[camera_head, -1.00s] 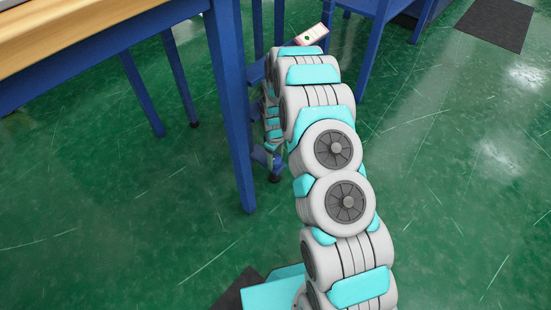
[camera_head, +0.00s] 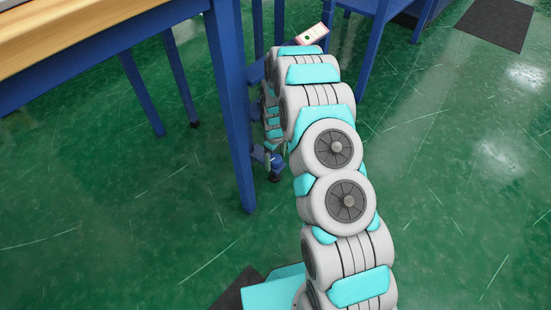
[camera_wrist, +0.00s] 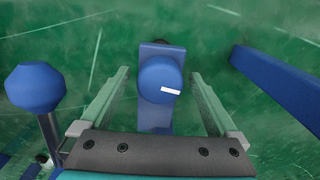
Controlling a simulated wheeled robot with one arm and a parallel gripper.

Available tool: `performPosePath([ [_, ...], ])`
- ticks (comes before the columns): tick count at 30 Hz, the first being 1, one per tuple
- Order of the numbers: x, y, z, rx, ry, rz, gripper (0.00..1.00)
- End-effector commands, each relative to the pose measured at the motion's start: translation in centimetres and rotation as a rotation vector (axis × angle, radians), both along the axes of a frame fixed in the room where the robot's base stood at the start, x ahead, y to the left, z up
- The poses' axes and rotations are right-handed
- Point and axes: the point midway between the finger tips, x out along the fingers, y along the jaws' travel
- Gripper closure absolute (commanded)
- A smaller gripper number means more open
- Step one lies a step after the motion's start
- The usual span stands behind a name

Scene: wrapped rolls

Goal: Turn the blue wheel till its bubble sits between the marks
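The blue wheel (camera_wrist: 160,80) with a white line on its face shows in the middle of the wrist view. My gripper (camera_wrist: 160,72) is open, its two pale green fingers standing to the left and right of the wheel with gaps on both sides. A small pale box (camera_head: 312,34) with a green spot shows beyond my arm at the top. The green spot may be the bubble; the marks are too small to make out.
A blue faceted knob (camera_wrist: 35,88) stands left of my fingers, and a blue beam (camera_wrist: 280,85) runs along the right. A wood-topped table (camera_head: 70,35) with blue legs (camera_head: 230,110) stands close left of my arm. The green floor at right is clear.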

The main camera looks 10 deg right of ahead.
Motion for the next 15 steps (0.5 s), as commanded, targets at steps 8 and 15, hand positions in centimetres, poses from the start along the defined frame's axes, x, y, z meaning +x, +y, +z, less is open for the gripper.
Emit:
performPosePath([
  [8,0.0,0.0,0.1,0.000,0.000,0.000,0.04],
  [15,0.1,0.0,1.9,0.000,-0.002,0.000,0.04],
])
